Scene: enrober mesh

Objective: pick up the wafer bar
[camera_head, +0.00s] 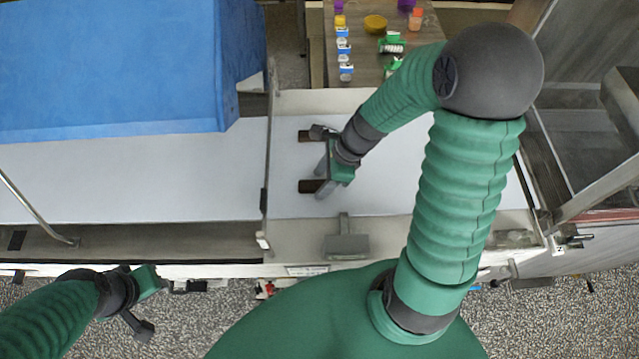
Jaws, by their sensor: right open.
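Two dark brown wafer bars lie on the white belt: a near one (307,187) and a far one (304,136). My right gripper (320,162) is over the belt with its jaws apart. One finger is beside the far bar and the other is by the near bar, covering its right end. I cannot tell whether the fingers touch the bars or how high they are. My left gripper (147,304) is off the belt at lower left, with its fingers apart and nothing between them.
A big blue cover (110,65) stands at upper left over the belt (130,180). A brown table (365,65) at the back holds small jars and boxes. A grey metal block (346,245) sits at the near belt edge. Metal frames stand at right.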

